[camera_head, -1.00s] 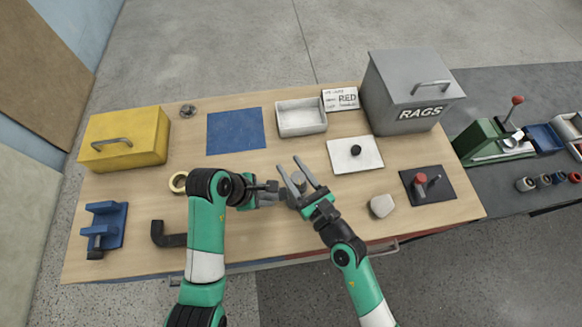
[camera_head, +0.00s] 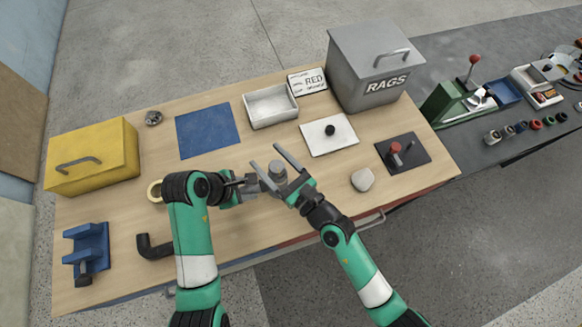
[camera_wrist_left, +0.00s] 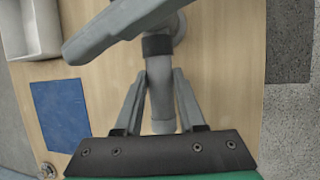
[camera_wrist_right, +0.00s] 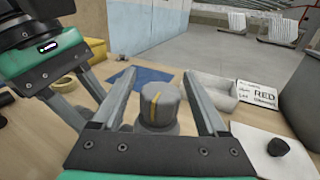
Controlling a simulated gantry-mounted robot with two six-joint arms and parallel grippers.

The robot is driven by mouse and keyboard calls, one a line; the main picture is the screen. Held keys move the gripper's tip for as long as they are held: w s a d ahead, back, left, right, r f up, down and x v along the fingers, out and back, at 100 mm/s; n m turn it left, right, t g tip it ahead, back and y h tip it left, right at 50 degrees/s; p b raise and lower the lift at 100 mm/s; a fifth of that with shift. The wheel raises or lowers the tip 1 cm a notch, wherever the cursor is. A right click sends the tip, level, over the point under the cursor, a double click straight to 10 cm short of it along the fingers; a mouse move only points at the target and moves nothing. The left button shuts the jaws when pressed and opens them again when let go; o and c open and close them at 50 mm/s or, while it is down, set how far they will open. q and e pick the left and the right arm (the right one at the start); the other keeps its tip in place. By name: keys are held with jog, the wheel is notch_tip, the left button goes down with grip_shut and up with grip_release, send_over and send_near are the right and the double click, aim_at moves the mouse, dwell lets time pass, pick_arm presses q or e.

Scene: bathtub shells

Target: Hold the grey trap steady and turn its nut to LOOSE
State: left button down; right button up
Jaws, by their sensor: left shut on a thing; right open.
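The grey trap (camera_wrist_left: 160,75) stands at the front middle of the table. In the left wrist view its pipe lies between my left fingers, with a dark collar (camera_wrist_left: 157,45) beyond. My left gripper (camera_head: 252,184) is shut on this pipe from the left. The trap's round grey nut (camera_wrist_right: 158,103) has a yellow stripe on top in the right wrist view; it also shows in the head view (camera_head: 277,171). My right gripper (camera_head: 268,156) is open, with one finger on each side of the nut. I cannot tell whether they touch it. No LOOSE mark is readable.
A dark bent pipe (camera_head: 154,247), a tape ring (camera_head: 155,191) and a blue stand (camera_head: 88,246) lie to the left. A pale lump (camera_head: 362,180) and a dark plate with a red-topped handle (camera_head: 409,162) lie right. A white tray (camera_head: 270,107) and RAGS bin (camera_head: 362,65) stand behind.

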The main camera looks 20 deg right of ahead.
jog(key=v, duration=1.1)
jog(key=shift+s+d, duration=0.15)
jog(key=shift+s, duration=0.15)
jog(key=shift+f, duration=0.1)
jog(key=s+a+f+n+g+y, duration=0.3)
jog(key=a+f+n+g+y, duration=0.1)
jog(key=a+n+g+y, duration=0.15)
jog(key=w+d+r+t, duration=0.2)
jog(key=w+d+r, duration=0.25)
jog(key=d, duration=0.45)
jog(key=shift+m+y, duration=0.25)
jog(key=shift+m, duration=0.2)
jog(key=x, duration=0.8)
jog(key=f+x, duration=0.1)
jog(key=x, duration=0.4)
